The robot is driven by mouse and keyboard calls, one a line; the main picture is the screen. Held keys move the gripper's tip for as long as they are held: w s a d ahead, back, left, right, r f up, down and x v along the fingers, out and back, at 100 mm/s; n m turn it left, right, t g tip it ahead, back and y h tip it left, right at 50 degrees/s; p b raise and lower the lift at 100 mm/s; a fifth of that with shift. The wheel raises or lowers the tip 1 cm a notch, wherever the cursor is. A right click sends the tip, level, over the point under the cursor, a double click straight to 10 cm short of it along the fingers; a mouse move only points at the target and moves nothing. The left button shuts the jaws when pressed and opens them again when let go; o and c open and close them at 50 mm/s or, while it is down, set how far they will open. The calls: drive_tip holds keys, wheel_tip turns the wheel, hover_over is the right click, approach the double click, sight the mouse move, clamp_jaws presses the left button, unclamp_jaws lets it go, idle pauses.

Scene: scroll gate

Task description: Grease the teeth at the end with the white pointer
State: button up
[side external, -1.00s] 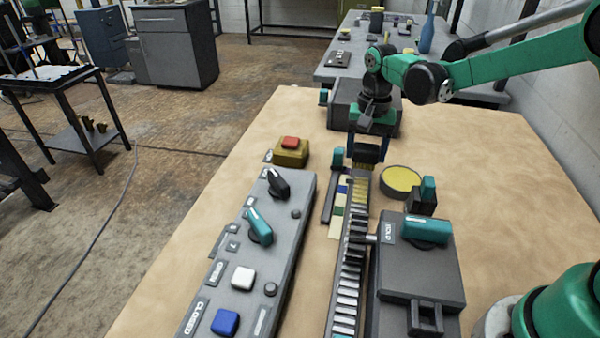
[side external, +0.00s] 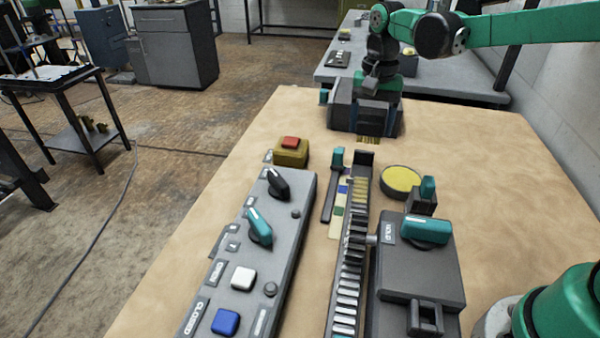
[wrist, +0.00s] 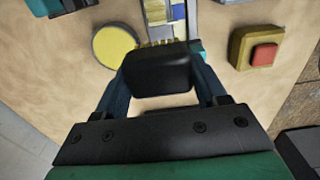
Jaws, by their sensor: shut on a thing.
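My gripper (wrist: 160,88) is shut on a black brush (wrist: 157,70) with yellow bristles. The bristles (side external: 368,138) show in the side view, beyond the rack's far end and apart from it. The toothed rack (side external: 348,270) runs away from the side camera. Its near teeth are silver; several teeth at the far end (side external: 359,187) look yellowish. A coloured strip (side external: 341,200) lies along its left, with a teal piece (side external: 338,157) at the far end. I cannot make out a white pointer on the rack. A round tin of yellow grease (side external: 401,179) stands right of the rack.
A grey control panel (side external: 240,285) with knobs and buttons lies left of the rack. A yellow box with a red button (side external: 290,148) stands beyond it. A grey unit with a teal HOLD lever (side external: 425,229) stands right of the rack. Bare tabletop lies at the right (side external: 510,200).

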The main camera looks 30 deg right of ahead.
sight(359, 203)
drive_tip(key=shift+f, duration=0.2)
idle(0.5)
drive_tip(key=shift+f, duration=3.75)
drive_tip(key=shift+s+a+f, duration=0.15)
drive_tip(key=shift+s+a, duration=0.3)
drive_tip(key=shift+a, duration=0.1)
clamp_jaws()
drive_tip(key=shift+s+a, duration=2.55)
drive_tip(key=shift+s, duration=0.05)
drive_tip(key=shift+w+d, duration=3.1)
drive_tip(key=shift+r, duration=4.05)
drive_tip(key=shift+f, duration=0.15)
